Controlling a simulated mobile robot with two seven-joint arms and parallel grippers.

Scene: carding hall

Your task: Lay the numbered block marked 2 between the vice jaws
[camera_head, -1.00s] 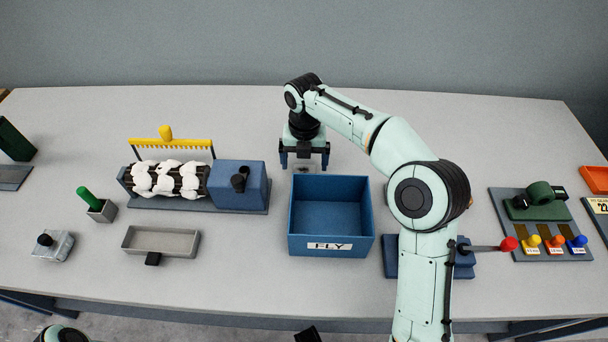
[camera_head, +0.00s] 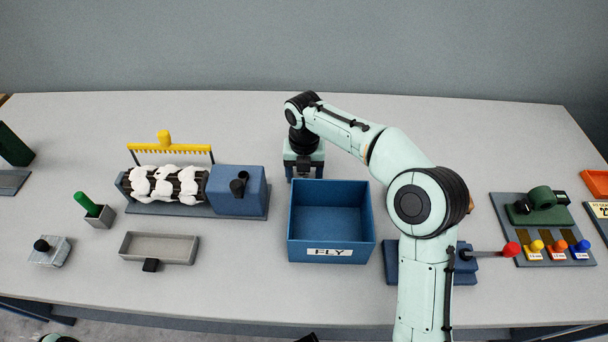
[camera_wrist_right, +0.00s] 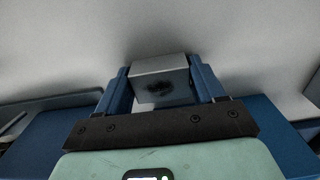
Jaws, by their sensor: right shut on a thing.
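My right gripper (camera_head: 304,173) is behind the blue FLY box, and its lower fingers are hard to see in the head view. In the right wrist view its two blue fingers (camera_wrist_right: 160,78) are shut on a grey block (camera_wrist_right: 160,80). A dark smudge shows on the block's near face, but I cannot read a number. What looks like the vice (camera_head: 391,263) is a blue body right of the box, with a bar ending in a red knob (camera_head: 511,249). My right arm covers its middle, so its jaws are hidden. My left gripper is not in view.
The open FLY box (camera_head: 331,254) stands between gripper and table front. Left are a carding roller unit (camera_head: 240,192) with a yellow comb (camera_head: 170,148), and a grey tray (camera_head: 158,248). A board with coloured knobs (camera_head: 541,228) lies right. The back of the table is clear.

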